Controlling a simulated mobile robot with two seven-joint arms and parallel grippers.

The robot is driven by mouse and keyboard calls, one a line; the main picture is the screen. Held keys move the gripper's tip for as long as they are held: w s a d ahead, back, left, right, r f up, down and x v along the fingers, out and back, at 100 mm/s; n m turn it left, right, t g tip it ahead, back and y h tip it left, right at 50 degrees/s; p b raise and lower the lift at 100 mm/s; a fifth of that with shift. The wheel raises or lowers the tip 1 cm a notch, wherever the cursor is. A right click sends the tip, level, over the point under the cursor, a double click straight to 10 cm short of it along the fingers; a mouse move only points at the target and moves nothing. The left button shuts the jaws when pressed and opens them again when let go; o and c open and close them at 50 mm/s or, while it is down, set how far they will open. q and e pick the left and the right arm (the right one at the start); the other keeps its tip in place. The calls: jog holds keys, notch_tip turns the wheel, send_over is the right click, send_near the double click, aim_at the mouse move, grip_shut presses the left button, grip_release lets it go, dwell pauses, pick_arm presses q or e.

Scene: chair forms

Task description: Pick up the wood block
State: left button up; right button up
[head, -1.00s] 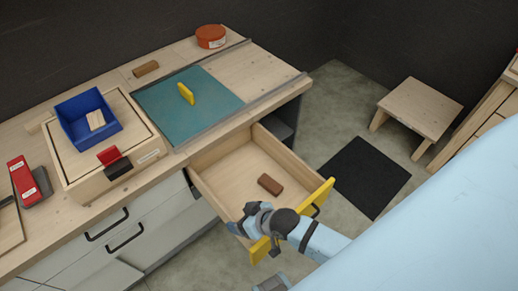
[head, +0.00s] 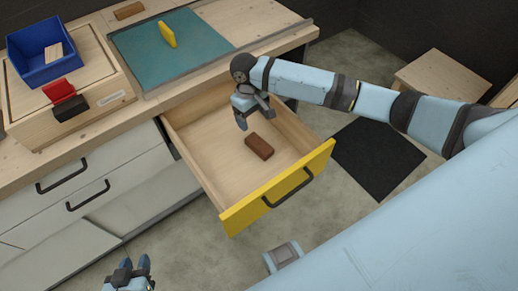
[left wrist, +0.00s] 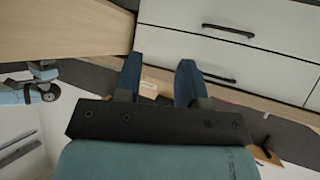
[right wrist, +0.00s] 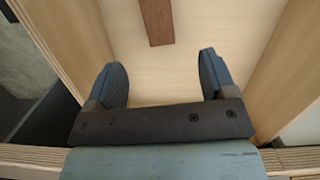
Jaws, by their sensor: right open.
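A dark brown wood block (head: 259,146) lies flat on the floor of the open drawer (head: 205,150). Its near part also shows at the top of the right wrist view (right wrist: 156,20). My right gripper (head: 243,112) is over the drawer, just behind and left of the block in the head view. It is open and empty, and the block lies beyond its fingertips in the right wrist view. My left gripper (head: 131,268) is low at the bottom left, in front of the cabinet. Its fingers stand apart with nothing between them in the left wrist view (left wrist: 158,75).
The drawer has a yellow front (head: 280,188) with a dark handle. On the bench are a teal mat (head: 200,50) with a yellow piece (head: 167,34), another brown block (head: 129,11) and a blue bin (head: 35,62). A black mat (head: 375,160) and stool (head: 440,75) are on the floor.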

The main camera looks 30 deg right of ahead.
jog(key=b, duration=0.1)
send_over(259, 144)
jog(key=w, duration=0.1)
jog(key=f, duration=0.6)
jog(key=shift+a+f, duration=0.25)
jog(key=shift+s+d+f+b, duration=0.15)
jog(key=shift+f+b, duration=0.15)
jog(key=shift+f, duration=0.85)
jog(key=f, duration=0.1)
jog(key=f+b, duration=0.1)
jog(key=f, duration=0.1)
jog(key=shift+s+d+f, duration=0.15)
jog(key=shift+s+f, duration=0.15)
jog(key=shift+s, duration=0.05)
jog(key=shift+f, duration=0.25)
jog(key=c, duration=1)
pick_arm(q)
jog(key=shift+w+d+f, duration=0.1)
jog(key=shift+d+f, duration=0.15)
jog(key=shift+f, duration=0.1)
pick_arm(e)
jog(key=shift+r, duration=0.15)
